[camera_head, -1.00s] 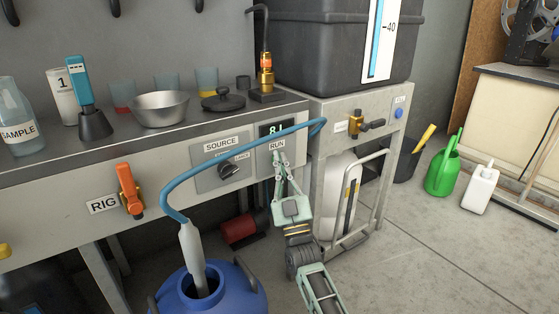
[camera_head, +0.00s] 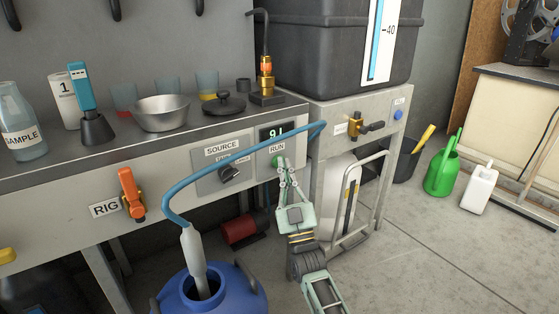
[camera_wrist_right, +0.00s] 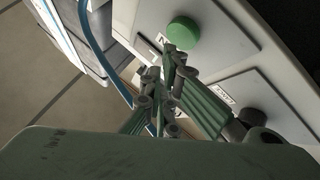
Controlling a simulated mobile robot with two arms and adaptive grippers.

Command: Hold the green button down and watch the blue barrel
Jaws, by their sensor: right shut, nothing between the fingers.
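The green button (camera_head: 276,162) sits under the RUN label on the bench's front panel. It also shows in the right wrist view (camera_wrist_right: 183,33). My right gripper (camera_head: 283,161) is shut and empty, its tips right beside the button. In the right wrist view the fingertips (camera_wrist_right: 172,52) are just below the button's edge; I cannot tell whether they touch. The blue barrel (camera_head: 235,291) stands on the floor, cut off by the bottom edge. A pale nozzle on the blue hose (camera_head: 232,157) goes into its mouth. The liquid level inside is hidden. My left gripper is out of view.
The display (camera_head: 276,133) above the button reads 9 L. The SOURCE knob (camera_head: 229,173) is left of the button, behind the hose. An orange RIG valve (camera_head: 131,193) is further left. A hand truck (camera_head: 362,190) stands right of my arm.

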